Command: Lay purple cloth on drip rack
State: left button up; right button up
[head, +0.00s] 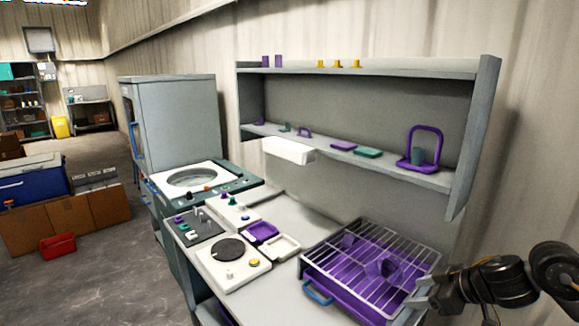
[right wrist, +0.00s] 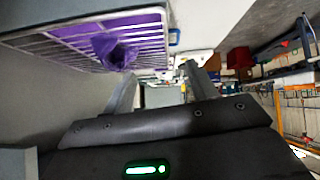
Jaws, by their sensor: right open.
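The drip rack (head: 322,262) is a wire grid over a purple tray with a blue handle, on the counter at the lower right of the head view. A crumpled purple cloth (head: 383,269) lies on its wires near the right side. In the right wrist view the cloth (right wrist: 113,50) sits on the rack (right wrist: 40,42) at the upper left. My right gripper (head: 420,294) is open and empty just beside the rack's right front corner, apart from the cloth. Its two fingers (right wrist: 163,88) show spread in the right wrist view. My left gripper is out of view.
A grey shelf unit (head: 360,100) stands behind the rack, with a purple stand (head: 420,150) and small items. Small purple (head: 262,232) and white (head: 282,247) trays and a round plate (head: 228,249) occupy the counter to the left. Bare counter (head: 300,215) lies behind these trays.

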jog(key=s+a+f+m+t, duration=0.1)
jog(key=s+a+f+t, duration=0.4)
jog(key=a+f, duration=0.55)
jog(key=s+d+f+m+g+h, duration=0.2)
jog(key=s+f+g, duration=0.15)
jog(key=s, duration=0.55)
jog(key=s+d+f+m+g+h, duration=0.15)
jog(key=s+f, duration=0.35)
jog(key=s, duration=0.5)
jog(key=s+d+f+m+g+h, duration=0.1)
jog(key=s+f+m+g+h, duration=0.2)
jog(key=s, duration=0.6)
notch_tip(320, 180, down, 31)
jog(key=s+g+b, duration=0.2)
jog(key=b, duration=0.1)
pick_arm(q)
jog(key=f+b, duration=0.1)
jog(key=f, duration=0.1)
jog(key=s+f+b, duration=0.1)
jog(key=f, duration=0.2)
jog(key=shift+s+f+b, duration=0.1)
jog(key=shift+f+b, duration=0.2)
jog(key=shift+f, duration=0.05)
pick_arm(e)
jog(key=s+d+f+g, duration=0.1)
jog(key=s+d+f, duration=0.2)
jog(key=s+f, duration=1.2)
jog(key=shift+s+f, duration=0.2)
jog(key=shift+f, duration=0.65)
jog(key=shift+y, duration=0.25)
